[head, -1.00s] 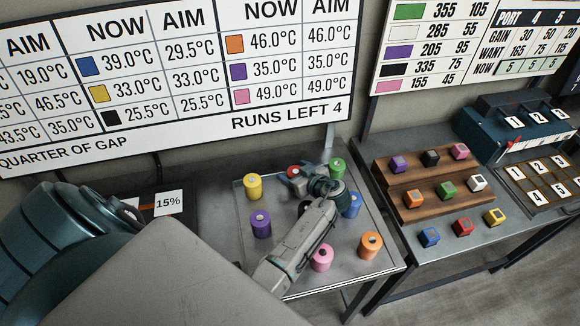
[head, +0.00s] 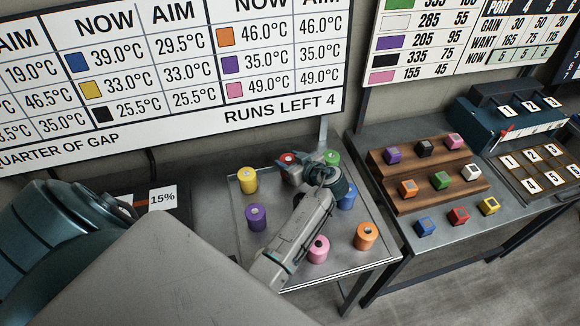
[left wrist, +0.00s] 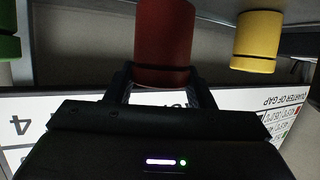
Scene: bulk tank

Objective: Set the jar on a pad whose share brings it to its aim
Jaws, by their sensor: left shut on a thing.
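The red jar (head: 288,158) is at the back of the grey jar table (head: 292,272). My left gripper (head: 300,163) is shut on it, and the red jar (left wrist: 165,45) stands between the fingers in the left wrist view. Yellow (head: 249,180), purple (head: 256,217), pink (head: 318,250), orange (head: 366,236), blue (head: 346,197) and green (head: 331,157) jars stand around it. A 15% card (head: 162,198) is at the left, its pad mostly hidden. My right gripper is not in view.
A large teal rounded body (head: 65,240) fills the left. The right table holds a wooden stepped rack (head: 430,190) with coloured cubes, and a teal numbered box (head: 510,118). The board reads RUNS LEFT 4 and QUARTER OF GAP.

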